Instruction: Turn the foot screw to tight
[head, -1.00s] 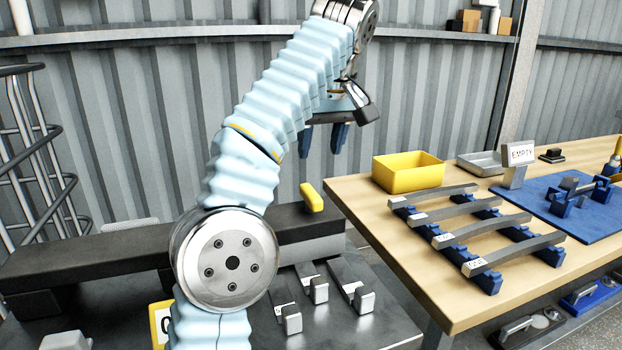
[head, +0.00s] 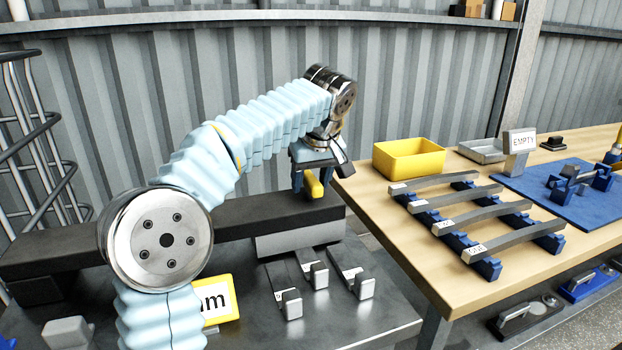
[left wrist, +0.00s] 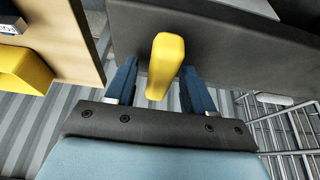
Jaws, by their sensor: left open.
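The foot screw appears as a yellow handle (head: 314,186) at the right end of a long dark bar. In the left wrist view the yellow handle (left wrist: 165,65) stands between the two blue fingers. My left gripper (head: 311,180) is open and points down over the handle, with a finger on each side. In the left wrist view, gaps show between the handle and the fingers of my left gripper (left wrist: 160,88). The dark bar (head: 240,220) lies along the back of the metal bench. My right gripper is not in view.
A wooden table (head: 400,255) stands to the right, close to my left gripper. It bears a yellow bin (head: 408,160), grey bars on blue racks, an "EMPTY" sign (head: 519,141) and a blue mat (head: 520,185). A yellow sign (head: 220,300) and several metal clamps stand on the bench.

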